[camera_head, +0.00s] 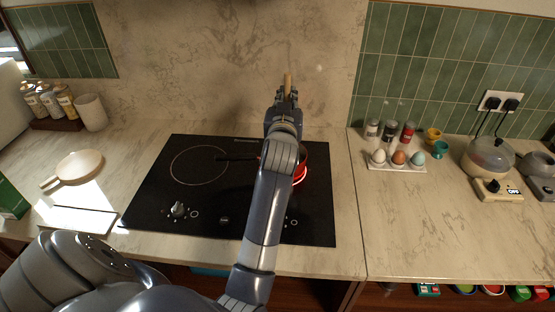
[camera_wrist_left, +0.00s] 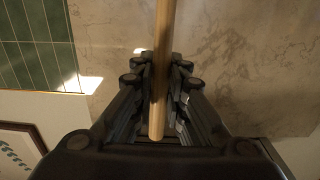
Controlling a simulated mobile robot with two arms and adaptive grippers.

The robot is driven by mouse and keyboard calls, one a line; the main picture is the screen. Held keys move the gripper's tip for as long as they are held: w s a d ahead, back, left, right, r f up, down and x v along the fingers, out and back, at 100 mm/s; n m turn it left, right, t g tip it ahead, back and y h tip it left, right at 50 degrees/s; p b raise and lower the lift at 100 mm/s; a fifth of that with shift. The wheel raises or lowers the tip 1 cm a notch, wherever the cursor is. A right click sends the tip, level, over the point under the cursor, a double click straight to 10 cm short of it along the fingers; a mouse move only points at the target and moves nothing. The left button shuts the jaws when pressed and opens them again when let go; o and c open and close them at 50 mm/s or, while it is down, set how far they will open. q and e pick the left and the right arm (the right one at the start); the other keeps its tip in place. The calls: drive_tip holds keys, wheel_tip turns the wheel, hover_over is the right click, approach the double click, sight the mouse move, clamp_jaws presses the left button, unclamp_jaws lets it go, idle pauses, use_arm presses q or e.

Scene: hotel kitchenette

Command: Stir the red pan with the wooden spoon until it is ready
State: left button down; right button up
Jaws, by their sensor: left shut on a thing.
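The red pan (camera_head: 301,172) sits on the right side of the black hob, mostly hidden behind my left arm. Its dark handle (camera_head: 236,157) points left across the hob. My left gripper (camera_head: 286,96) is beyond the pan in the picture, in front of the marble wall, shut on the wooden spoon. The spoon's handle end (camera_head: 288,80) sticks up above the fingers. In the left wrist view the spoon's handle (camera_wrist_left: 161,65) runs straight between the fingers (camera_wrist_left: 160,90). The spoon's head and the pan's contents are hidden. My right gripper is not in view.
The hob (camera_head: 160,190) has knobs along its front. An egg holder (camera_head: 398,167) with eggs and several spice jars (camera_head: 390,131) stand to its right, with an egg cooker (camera_head: 488,158) farther right. A cream pan (camera_head: 80,167) lies on the left counter.

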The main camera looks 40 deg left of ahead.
sight(288, 74)
use_arm(q)
drive_tip(key=shift+r+p, duration=4.05)
drive_tip(key=shift+r, duration=0.8)
drive_tip(key=shift+f, duration=0.1)
drive_tip(key=shift+s+d+f, duration=0.1)
drive_tip(key=shift+f, duration=0.05)
